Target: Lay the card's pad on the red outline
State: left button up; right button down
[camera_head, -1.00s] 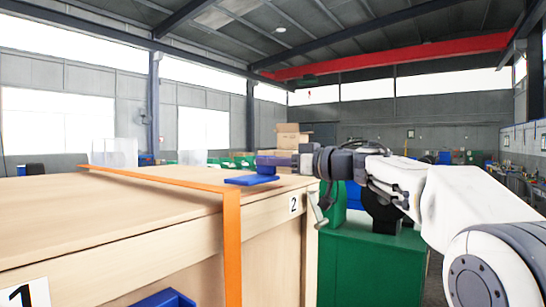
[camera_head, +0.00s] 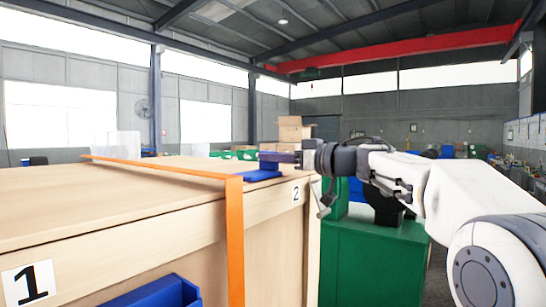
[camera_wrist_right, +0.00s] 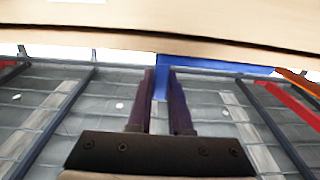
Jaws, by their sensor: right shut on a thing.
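A blue flat pad with a raised part (camera_head: 264,175), which I take to be the card, is at the far right of the wooden top, near the "2" label. My right gripper (camera_head: 280,157) is shut on its raised part from the right. I cannot tell whether the pad touches the wood. In the right wrist view the dark fingers (camera_wrist_right: 162,88) close on the blue piece (camera_wrist_right: 205,65), beside the pale wooden edge. No red outline shows in either view. My left gripper is not in view.
An orange strip (camera_head: 236,235) runs across the wooden cabinet top (camera_head: 110,205) and down its front, left of the pad. A blue bin (camera_head: 165,292) sits at the cabinet's front, near the "1" label (camera_head: 28,283). A green cabinet (camera_head: 370,255) stands to the right.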

jog(key=c, duration=0.8)
grip_release()
jog(key=shift+o, duration=0.2)
jog(key=b+v, duration=0.3)
jog(key=v, duration=0.7)
jog(key=shift+s+d+b, duration=0.2)
jog(key=shift+b, duration=0.15)
